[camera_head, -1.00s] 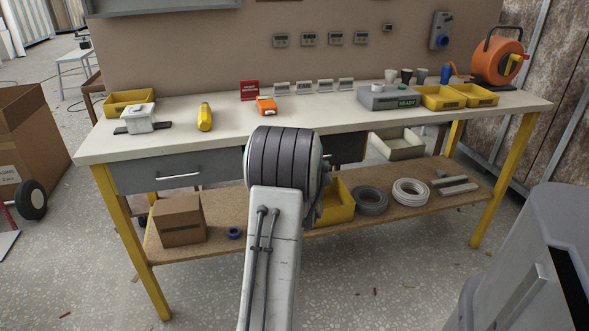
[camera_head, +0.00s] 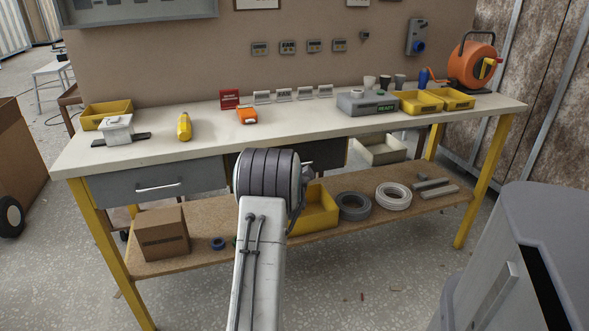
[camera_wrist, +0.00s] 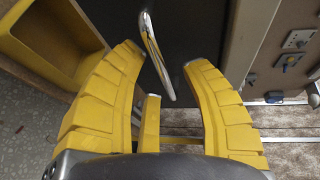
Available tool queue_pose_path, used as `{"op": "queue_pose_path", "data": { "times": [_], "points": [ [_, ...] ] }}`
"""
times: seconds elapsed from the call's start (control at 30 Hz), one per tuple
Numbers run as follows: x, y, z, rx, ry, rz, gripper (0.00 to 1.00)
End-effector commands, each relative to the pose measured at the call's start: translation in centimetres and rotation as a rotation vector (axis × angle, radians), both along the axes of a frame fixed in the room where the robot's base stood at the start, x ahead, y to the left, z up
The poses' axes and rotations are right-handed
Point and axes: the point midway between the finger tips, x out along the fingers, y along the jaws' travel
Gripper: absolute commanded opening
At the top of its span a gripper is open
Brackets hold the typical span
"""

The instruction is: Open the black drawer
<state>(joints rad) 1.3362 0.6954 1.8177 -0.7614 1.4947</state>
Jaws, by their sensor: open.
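The black drawer (camera_head: 327,153) is under the middle of the workbench, largely hidden behind my arm in the head view. In the wrist view its dark front (camera_wrist: 190,30) fills the upper middle, with a slim metal bar handle (camera_wrist: 153,45). In the head view my gripper is hidden behind my arm. The drawer looks shut.
A grey drawer (camera_head: 158,182) with a bar handle is at the bench's left. The lower shelf (camera_head: 270,242) holds a cardboard box (camera_head: 162,234), a yellow bin (camera_head: 316,212) and coils. The yellow bin (camera_wrist: 45,45) is beside my left finger in the wrist view.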

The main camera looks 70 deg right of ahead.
Motion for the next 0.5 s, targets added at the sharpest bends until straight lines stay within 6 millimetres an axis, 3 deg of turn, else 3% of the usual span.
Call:
{"op": "queue_pose_path", "data": {
  "times": [0.3, 0.5],
  "points": [
    [0.01, -0.04, -0.02, 0.0, 0.0, 0.0, 0.43],
    [0.01, -0.04, -0.01, 0.0, 0.0, 0.0, 0.25]
  ]
}}
